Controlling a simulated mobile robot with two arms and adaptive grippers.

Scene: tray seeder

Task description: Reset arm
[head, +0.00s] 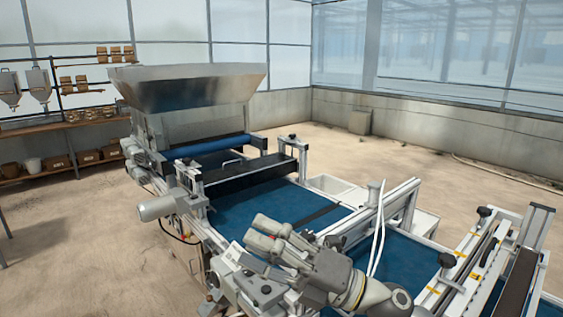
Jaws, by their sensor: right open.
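My right gripper (258,233) is over the near left part of the seeder's blue conveyor belt (262,205), with its arm coming in from the bottom right. Its fingers point up and to the left. It is open, and I see nothing held in it. It overlaps the machine's near side in the picture, so I cannot tell how far above the belt it is. My left gripper is out of the picture.
The tray seeder's metal hopper (190,88) stands at the far end of the line. Metal rails (398,194) and a right-hand section (520,262) flank my right arm. Wooden shelves (62,122) with pots stand at the left. The floor (400,150) behind the machine is mostly clear.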

